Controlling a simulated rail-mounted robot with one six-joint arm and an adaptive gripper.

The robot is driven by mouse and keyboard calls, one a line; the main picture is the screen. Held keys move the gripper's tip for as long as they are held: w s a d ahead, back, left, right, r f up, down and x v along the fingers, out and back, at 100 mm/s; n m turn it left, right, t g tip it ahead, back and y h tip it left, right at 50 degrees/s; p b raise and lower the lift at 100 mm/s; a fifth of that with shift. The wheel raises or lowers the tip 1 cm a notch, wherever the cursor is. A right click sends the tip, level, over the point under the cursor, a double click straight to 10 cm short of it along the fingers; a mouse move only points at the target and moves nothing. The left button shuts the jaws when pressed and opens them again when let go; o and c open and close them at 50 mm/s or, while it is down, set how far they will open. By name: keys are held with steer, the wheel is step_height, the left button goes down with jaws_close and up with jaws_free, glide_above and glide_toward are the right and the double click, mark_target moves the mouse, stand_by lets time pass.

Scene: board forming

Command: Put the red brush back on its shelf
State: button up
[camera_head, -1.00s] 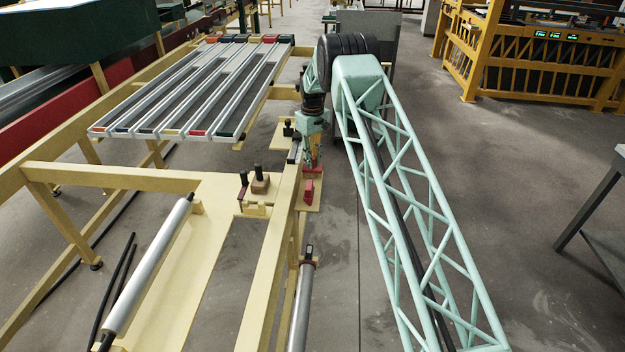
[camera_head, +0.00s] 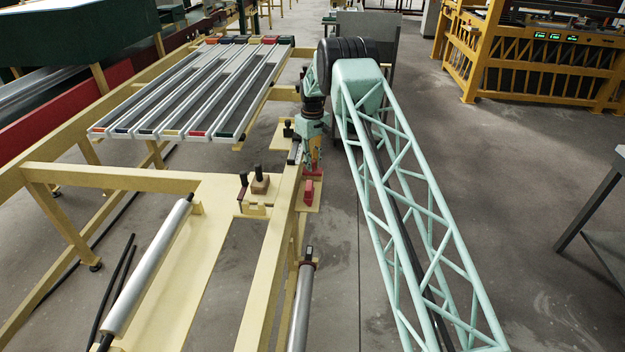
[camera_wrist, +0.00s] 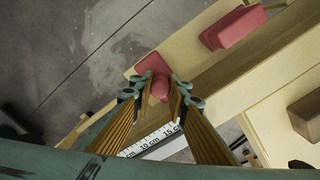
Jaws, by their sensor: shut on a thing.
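My gripper (camera_wrist: 158,85) is shut on the red brush (camera_wrist: 152,65), which shows between and beyond the fingertips in the wrist view. The brush is over or on a cream shelf (camera_wrist: 124,86) beside the long beam; whether it touches the shelf I cannot tell. In the head view, my gripper (camera_head: 312,150) points down at the shelf (camera_head: 302,207), right of the beam. The fingers hide part of the brush.
A second red block (camera_wrist: 233,27) lies on the shelf near the brush; it also shows in the head view (camera_head: 308,191). A ruler (camera_wrist: 152,143) lies along the beam (camera_head: 272,240). A brown block (camera_head: 260,184) stands left of the beam. Open floor lies right of the shelf.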

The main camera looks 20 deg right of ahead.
steer(key=shift+f, duration=0.3)
steer(key=o, duration=1)
steer(key=o, duration=0.3)
steer(key=shift+r, duration=0.1)
step_height(320, 180, up, 11)
steer(key=shift+r, duration=0.4)
stand_by(0.9)
